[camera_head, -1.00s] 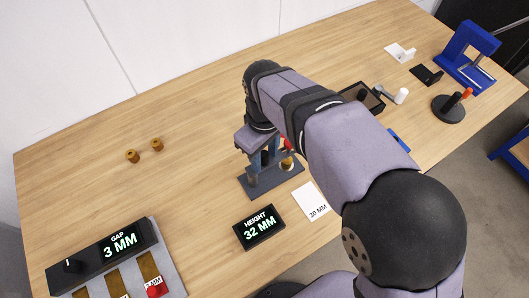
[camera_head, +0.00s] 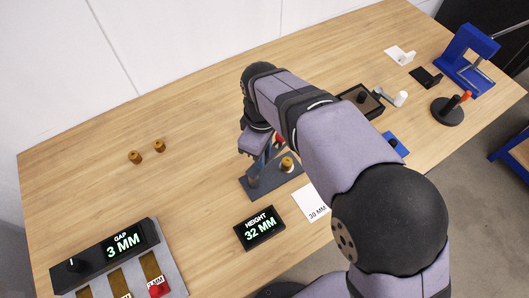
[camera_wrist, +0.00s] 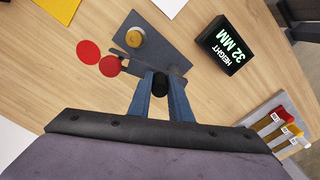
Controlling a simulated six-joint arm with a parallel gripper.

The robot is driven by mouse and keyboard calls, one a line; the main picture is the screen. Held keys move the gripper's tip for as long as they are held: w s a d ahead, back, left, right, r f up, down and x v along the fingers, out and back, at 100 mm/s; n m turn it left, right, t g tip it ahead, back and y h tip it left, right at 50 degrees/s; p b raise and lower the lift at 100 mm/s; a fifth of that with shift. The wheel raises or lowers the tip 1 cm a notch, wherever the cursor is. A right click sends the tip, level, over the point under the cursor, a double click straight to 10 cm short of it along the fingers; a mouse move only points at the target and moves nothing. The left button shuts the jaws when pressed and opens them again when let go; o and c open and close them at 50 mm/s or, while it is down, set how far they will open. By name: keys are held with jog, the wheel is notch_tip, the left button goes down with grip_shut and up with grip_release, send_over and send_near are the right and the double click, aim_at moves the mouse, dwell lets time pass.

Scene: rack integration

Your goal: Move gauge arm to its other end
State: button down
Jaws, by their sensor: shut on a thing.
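The height gauge has a dark grey base plate (camera_head: 262,187), which also shows in the wrist view (camera_wrist: 178,48). A brass cylinder (camera_head: 287,163) stands on it, seen from above in the wrist view (camera_wrist: 134,38). A thin dark bar (camera_wrist: 130,57), seemingly the gauge arm, runs from the red discs (camera_wrist: 110,66) toward my fingers. My gripper (camera_wrist: 160,88) is shut on a black cylindrical knob (camera_wrist: 160,81) at the plate's near edge. In the head view my gripper (camera_head: 258,172) is over the plate's left part. The fingers partly hide the bar's end. The height display (camera_head: 259,228) reads 32 MM.
A white 30 MM card (camera_head: 311,203) lies right of the display. The gap gauge (camera_head: 105,255) is at the front left. Two brass pieces (camera_head: 147,151) stand left of the plate. A black tray (camera_head: 360,100) and blue fixture (camera_head: 466,60) are farther right.

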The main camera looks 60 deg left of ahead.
jog(key=n, duration=0.2)
jog(key=a+n+p, duration=0.1)
jog(key=shift+s+r+n, duration=0.15)
jog(key=shift+s+n, duration=0.15)
jog(key=shift+n, duration=0.1)
jog(key=shift+s+a+n+p, duration=0.3)
jog(key=shift+s+n, duration=0.15)
jog(key=shift+n, duration=1.3)
jog(key=shift+s+a+n+p, duration=0.15)
jog(key=shift+s+a+n, duration=0.25)
jog(key=shift+n, duration=1.4)
jog(key=shift+s+a+n+p, duration=0.25)
jog(key=shift+s+n, duration=0.3)
jog(key=shift+n, duration=1.2)
jog(key=c, duration=1.6)
grip_release()
jog(key=shift+d, duration=0.1)
jog(key=shift+r+b, duration=1.25)
jog(key=shift+r, duration=2.35)
